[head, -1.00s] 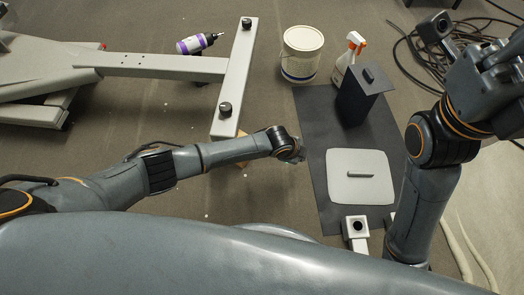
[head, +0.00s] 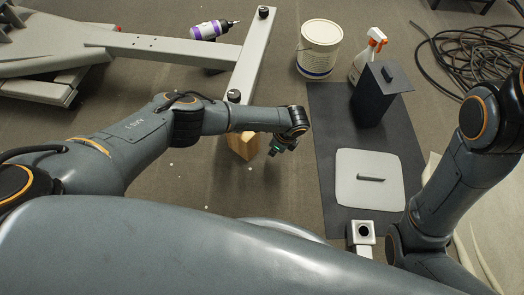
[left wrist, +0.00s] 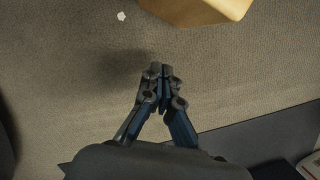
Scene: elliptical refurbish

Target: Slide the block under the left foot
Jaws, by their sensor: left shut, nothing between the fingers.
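The tan wooden block (head: 243,146) stands on the carpet by the near end of the elliptical's grey crossbar (head: 251,65). My left forearm hides its top and the gap between them, so I cannot tell whether any of it is under the bar. A black foot knob (head: 234,96) is at the bar's near end, another at its far end. My left gripper (head: 276,149) is shut and empty, pointing down just right of the block. In the left wrist view, its closed fingers (left wrist: 160,72) are apart from the block (left wrist: 205,9), which shows at the top edge. My right gripper is out of view.
A dark mat (head: 325,130) lies to the right, with a light grey panel (head: 369,190) and a black box (head: 372,103) on it. Cables (head: 470,55) lie far right.

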